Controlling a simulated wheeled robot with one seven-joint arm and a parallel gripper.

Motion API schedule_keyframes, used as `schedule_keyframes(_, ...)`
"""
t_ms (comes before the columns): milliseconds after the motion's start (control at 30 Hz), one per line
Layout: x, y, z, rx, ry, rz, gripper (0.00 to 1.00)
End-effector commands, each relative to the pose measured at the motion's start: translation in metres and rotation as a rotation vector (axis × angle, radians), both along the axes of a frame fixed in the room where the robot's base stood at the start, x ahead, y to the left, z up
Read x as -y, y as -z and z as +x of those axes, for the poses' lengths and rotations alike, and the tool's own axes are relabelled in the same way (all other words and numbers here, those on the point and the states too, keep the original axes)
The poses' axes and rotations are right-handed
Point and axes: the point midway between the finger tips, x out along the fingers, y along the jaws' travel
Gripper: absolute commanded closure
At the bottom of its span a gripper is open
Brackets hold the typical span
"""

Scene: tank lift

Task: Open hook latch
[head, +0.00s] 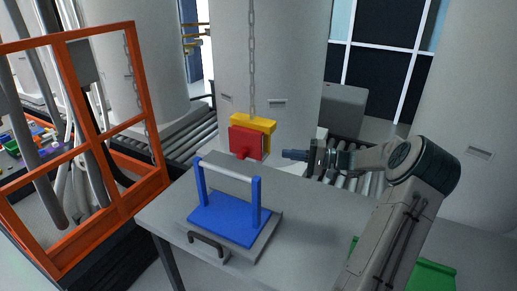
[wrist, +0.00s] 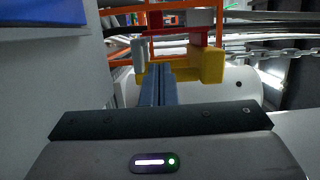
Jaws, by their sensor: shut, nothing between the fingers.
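A red and yellow hook block (head: 248,140) hangs from a chain (head: 252,60) above the table, just behind a blue frame (head: 230,222). My gripper (head: 287,154) is shut and empty, pointing left, close to the right side of the block. In the wrist view the shut fingers (wrist: 158,75) reach towards the hook's yellow part (wrist: 210,65), with a red part (wrist: 185,38) above and a pale grey piece (wrist: 139,55) at left. I cannot tell whether the fingertips touch it, or which piece is the latch.
The blue frame with its grey top bar (head: 228,169) stands on a plate with a black handle (head: 207,242) on the grey table (head: 165,212). An orange railing (head: 150,205) is at left. A green tray (head: 432,275) lies at lower right. Large pale tanks and roller conveyors stand behind.

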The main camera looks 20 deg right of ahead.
Motion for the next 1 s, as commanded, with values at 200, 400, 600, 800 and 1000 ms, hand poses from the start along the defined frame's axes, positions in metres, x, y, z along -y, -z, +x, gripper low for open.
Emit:
schedule_keyframes(200, -0.002, -0.001, 0.003, 0.000, 0.003, 0.000, 1.00)
schedule_keyframes(400, -0.030, -0.001, 0.023, -0.002, -0.003, 0.001, 1.00)
schedule_keyframes(600, -0.058, -0.001, 0.045, -0.002, -0.003, 0.001, 1.00)
schedule_keyframes(800, -0.075, -0.001, 0.059, -0.001, -0.001, -0.001, 1.00)
schedule_keyframes(1000, -0.079, 0.000, 0.062, -0.001, 0.000, -0.001, 1.00)
